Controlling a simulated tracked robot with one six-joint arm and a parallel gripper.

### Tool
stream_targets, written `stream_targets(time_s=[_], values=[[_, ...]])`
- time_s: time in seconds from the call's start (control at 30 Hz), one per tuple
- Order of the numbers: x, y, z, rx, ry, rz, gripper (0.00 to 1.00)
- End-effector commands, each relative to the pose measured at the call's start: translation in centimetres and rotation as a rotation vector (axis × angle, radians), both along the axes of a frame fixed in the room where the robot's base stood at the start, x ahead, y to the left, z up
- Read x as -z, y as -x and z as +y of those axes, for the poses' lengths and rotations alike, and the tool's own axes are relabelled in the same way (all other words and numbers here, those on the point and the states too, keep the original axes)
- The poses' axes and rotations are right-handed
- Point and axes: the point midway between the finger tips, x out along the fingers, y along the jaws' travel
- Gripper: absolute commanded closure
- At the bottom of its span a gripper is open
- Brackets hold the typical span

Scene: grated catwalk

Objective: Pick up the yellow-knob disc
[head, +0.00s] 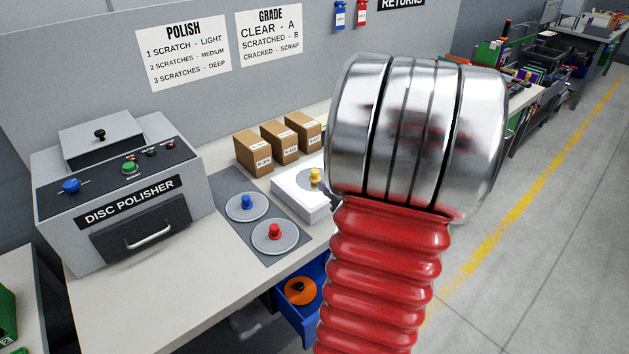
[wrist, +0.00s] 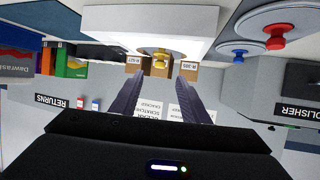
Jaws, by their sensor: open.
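The yellow-knob disc (head: 314,177) lies on a white box-shaped stand (head: 307,208) on the workbench, partly covered by my arm in the head view. In the wrist view, which is upside down, its yellow knob (wrist: 160,56) shows beyond and between my fingertips, in front of the stand (wrist: 120,18). My gripper (wrist: 156,82) is open, with two dark fingers apart and nothing between them. The fingers appear short of the knob; I cannot tell the exact gap. My gripper is hidden behind my arm in the head view.
A blue-knob disc (head: 247,207) and a red-knob disc (head: 275,237) lie on a grey mat left of the stand. Brown boxes (head: 278,143) stand behind it. The disc polisher (head: 130,200) is at left. A blue drawer holding an orange disc (head: 300,290) is open below.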

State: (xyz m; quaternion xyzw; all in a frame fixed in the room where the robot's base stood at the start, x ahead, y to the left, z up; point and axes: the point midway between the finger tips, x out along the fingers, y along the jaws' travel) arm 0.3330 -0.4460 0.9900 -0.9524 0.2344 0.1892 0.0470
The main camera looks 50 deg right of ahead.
Motion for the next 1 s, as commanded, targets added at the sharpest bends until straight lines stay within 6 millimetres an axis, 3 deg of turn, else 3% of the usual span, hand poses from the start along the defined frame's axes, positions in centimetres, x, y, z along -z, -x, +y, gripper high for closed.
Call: stream_targets(time_s=[0.5, 1.0], values=[[2.4, -5.0, -2.6, 0.0, 0.0, 0.001, 0.58], [2.7, -5.7, -3.0, 0.0, 0.0, 0.001, 0.58]])
